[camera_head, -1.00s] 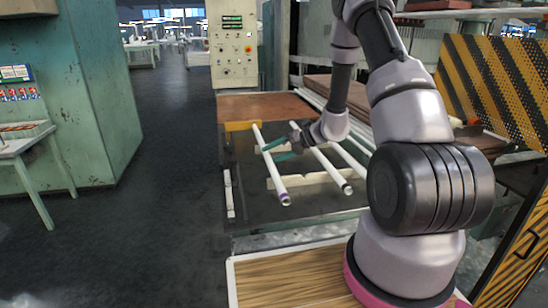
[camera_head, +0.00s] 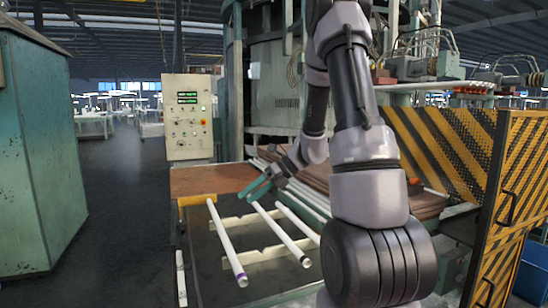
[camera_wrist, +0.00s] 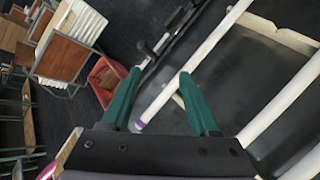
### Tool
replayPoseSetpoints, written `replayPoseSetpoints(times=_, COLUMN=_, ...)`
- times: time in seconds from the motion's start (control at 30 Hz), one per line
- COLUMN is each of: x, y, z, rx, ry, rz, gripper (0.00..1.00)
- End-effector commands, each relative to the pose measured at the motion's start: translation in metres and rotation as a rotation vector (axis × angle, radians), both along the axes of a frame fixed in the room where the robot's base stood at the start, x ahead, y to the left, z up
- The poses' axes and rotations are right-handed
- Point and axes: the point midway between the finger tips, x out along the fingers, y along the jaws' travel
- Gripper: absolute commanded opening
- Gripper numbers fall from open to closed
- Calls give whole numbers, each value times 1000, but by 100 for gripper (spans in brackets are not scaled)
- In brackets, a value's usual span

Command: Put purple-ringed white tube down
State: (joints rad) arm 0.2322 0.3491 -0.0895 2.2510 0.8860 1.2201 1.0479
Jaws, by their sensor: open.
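The purple-ringed white tube (camera_head: 225,240) lies on the pale notched supports of the dark work table at the left of the tubes. Its purple ring is at the near end. It also shows in the wrist view (camera_wrist: 190,70), running up to the right, with its purple end seen between my fingers. My gripper (camera_head: 256,187) has teal fingers and is above the far part of the table, right of this tube's far end. In the wrist view my gripper (camera_wrist: 159,73) is open, with its two fingers spread and nothing held.
A dark-ended white tube (camera_head: 280,232) and another white tube (camera_head: 298,222) lie to the right on the same supports (camera_head: 265,254). A control panel (camera_head: 188,115) stands behind. A striped barrier (camera_head: 440,140) is at the right. A red bin (camera_wrist: 107,80) shows in the wrist view.

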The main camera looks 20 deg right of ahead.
Motion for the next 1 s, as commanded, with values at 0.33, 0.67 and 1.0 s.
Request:
replayPoseSetpoints(times=0.33, x=-99, y=25, z=107, rx=-522, ry=-669, rz=758, gripper=61)
replayPoseSetpoints(times=0.67, x=-181, y=10, z=168, rx=-1074, ry=-1168, rz=1449, gripper=61)
replayPoseSetpoints(times=1.0, x=-209, y=-3, z=189, rx=-1341, ry=-1307, rz=1753, gripper=61)
